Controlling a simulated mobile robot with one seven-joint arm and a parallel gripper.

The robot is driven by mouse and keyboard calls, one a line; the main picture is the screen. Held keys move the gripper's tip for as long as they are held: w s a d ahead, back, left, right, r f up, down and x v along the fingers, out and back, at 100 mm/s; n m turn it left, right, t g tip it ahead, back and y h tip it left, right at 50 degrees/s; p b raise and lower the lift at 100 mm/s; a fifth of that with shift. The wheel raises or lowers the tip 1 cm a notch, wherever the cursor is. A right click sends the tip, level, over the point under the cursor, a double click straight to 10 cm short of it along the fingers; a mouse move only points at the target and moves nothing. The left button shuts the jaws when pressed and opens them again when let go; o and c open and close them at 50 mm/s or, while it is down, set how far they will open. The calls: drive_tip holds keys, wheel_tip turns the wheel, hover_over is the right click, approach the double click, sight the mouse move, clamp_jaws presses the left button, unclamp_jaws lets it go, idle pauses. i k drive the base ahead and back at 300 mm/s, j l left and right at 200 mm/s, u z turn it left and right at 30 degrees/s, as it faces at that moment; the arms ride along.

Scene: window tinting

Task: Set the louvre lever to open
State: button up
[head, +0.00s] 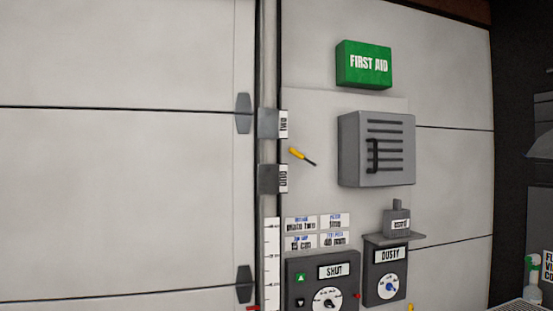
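A grey louvre box (350,145) with dark horizontal slats is fixed to the wall right of centre. A dark upright bar or handle (373,157) shows at the left of its slats. Left of the box, a small lever (297,154) with a yellow grip and a dark, thin shaft lies slantwise, its yellow end up and left. I cannot tell for sure which of these is the louvre lever, or how it is set. My gripper is not in view.
Below stand a dark control box (292,267) labelled SHUT, with a dial, and another (371,260) labelled DUSTY, with a blue-centred dial. A green first aid box (363,65) is above. A vertical post (267,70) carries grey blocks left of the lever.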

sight(300, 156)
drive_tip(key=i+j+z, duration=0.15)
drive_tip(key=i, duration=0.25)
drive_tip(key=i+z, duration=0.15)
drive_tip(key=i, duration=0.2)
drive_tip(key=i+j+z, duration=0.15)
drive_tip(key=i+j, duration=0.1)
drive_tip(key=i, duration=0.1)
